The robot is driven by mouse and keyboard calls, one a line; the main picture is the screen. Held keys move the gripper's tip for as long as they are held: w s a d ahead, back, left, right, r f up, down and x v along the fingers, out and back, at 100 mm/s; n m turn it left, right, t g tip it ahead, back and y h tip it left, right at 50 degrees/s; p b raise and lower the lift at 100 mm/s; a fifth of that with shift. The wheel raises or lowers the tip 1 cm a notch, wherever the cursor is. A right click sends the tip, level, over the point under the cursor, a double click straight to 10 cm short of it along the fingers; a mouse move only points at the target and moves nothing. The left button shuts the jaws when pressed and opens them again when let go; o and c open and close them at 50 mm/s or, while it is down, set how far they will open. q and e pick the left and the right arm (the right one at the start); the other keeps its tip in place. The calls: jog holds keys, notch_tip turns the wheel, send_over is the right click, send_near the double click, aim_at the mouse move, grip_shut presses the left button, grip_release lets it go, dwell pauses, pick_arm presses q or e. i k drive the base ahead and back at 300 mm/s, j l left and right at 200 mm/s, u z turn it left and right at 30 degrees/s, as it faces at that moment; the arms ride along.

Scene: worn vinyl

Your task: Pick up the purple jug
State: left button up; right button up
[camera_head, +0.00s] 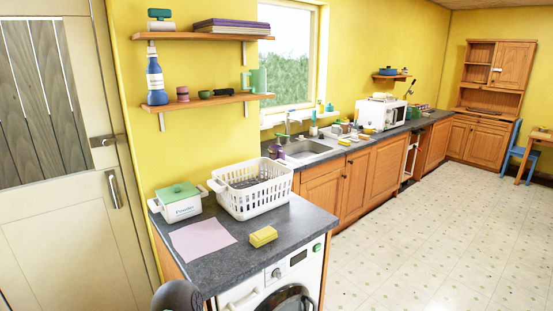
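A small purple object (275,151), possibly the jug, stands at the near left end of the sink, behind the white basket. It is too small to make out a handle or spout, and the basket partly hides it. Neither my left nor my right gripper shows in the head view.
Shelves (205,104) hang above the counter. The tiled floor (430,230) at right is clear.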

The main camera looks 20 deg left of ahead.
aim_at(275, 152)
jog(key=i+l+u, duration=0.1)
jog(key=u, duration=0.45)
jog(key=i+l+u, duration=0.15)
jog(key=l, duration=0.2)
jog(key=i+l+u, duration=0.1)
jog(key=i+l, duration=0.15)
jog(key=i+l+u, duration=0.15)
jog(key=l, duration=0.3)
jog(key=i+l+u, duration=0.1)
jog(key=i+l, duration=0.15)
jog(key=l, duration=0.15)
jog(key=i+l+u, duration=0.15)
jog(key=l, duration=0.25)
jog(key=i+l, duration=0.15)
jog(key=l, duration=0.25)
jog(key=i+l, duration=0.1)
jog(key=l, duration=0.3)
jog(key=i+l, duration=0.15)
jog(key=l, duration=0.25)
jog(key=i+l, duration=0.15)
jog(key=l, duration=0.25)
jog(key=i+l, duration=0.15)
jog(key=l, duration=0.25)
jog(key=i+l+u, duration=0.1)
jog(key=l, duration=0.3)
jog(key=i+l, duration=0.15)
jog(key=l, duration=0.25)
jog(key=i+l+u, duration=0.1)
jog(key=i+l, duration=0.1)
jog(key=i, duration=0.1)
